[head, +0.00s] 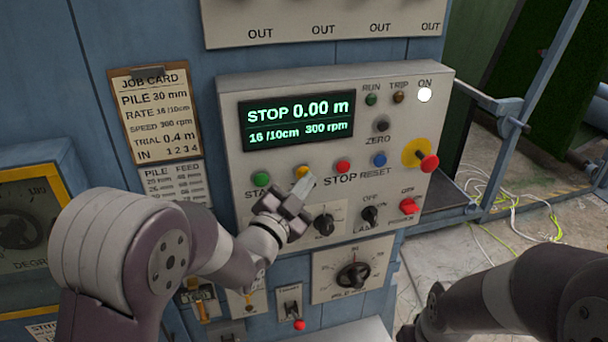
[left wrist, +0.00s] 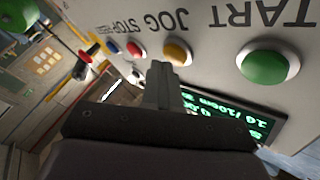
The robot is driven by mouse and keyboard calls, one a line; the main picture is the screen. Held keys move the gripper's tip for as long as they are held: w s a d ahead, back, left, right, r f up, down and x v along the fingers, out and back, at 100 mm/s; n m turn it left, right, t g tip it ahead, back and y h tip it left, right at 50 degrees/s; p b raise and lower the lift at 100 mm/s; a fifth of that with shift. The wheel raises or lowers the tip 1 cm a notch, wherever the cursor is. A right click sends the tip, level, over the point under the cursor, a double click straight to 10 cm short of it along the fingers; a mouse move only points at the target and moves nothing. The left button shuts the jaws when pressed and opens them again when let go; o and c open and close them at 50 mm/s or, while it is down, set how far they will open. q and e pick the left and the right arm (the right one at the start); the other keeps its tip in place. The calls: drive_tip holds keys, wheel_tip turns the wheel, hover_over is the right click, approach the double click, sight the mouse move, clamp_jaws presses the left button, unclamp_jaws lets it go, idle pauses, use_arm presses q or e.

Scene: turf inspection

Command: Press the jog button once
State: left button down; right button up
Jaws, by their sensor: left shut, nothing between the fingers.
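The jog button (head: 302,171) is a small yellow-orange cap on the grey control panel (head: 245,220), between the green start button (head: 261,179) and the red stop button (head: 343,167). In the left wrist view the jog button (left wrist: 178,53) shows beside the upside-down word JOG. My left gripper (head: 303,187) is shut and empty, its tips just below the jog button in the head view. In the left wrist view the fingertips (left wrist: 160,70) lie close beside the button; I cannot tell whether they touch it. My right arm is at lower right, its gripper end unclear.
The display (head: 297,120) reads STOP 0.00 m. A blue reset button (head: 379,160), a red emergency knob (head: 428,162) on yellow and a black selector knob (head: 324,224) are nearby. A job card (head: 156,115) hangs to the left. Cables lie on the floor at right.

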use_arm(q)
drive_tip(key=shift+w+a, duration=0.15)
drive_tip(key=shift+w, duration=0.25)
idle(0.3)
drive_tip(key=shift+s+b, duration=0.1)
drive_tip(key=shift+b, duration=0.25)
drive_tip(key=shift+s+d+b, duration=0.25)
drive_tip(key=shift+s+b, duration=0.15)
drive_tip(key=shift+s, duration=0.35)
drive_tip(key=s, duration=0.1)
drive_tip(key=s+d+b, duration=0.1)
drive_tip(key=s, duration=0.2)
drive_tip(key=shift+s+d+b, duration=0.25)
drive_tip(key=shift+s+b, duration=0.1)
drive_tip(key=shift+b, duration=0.05)
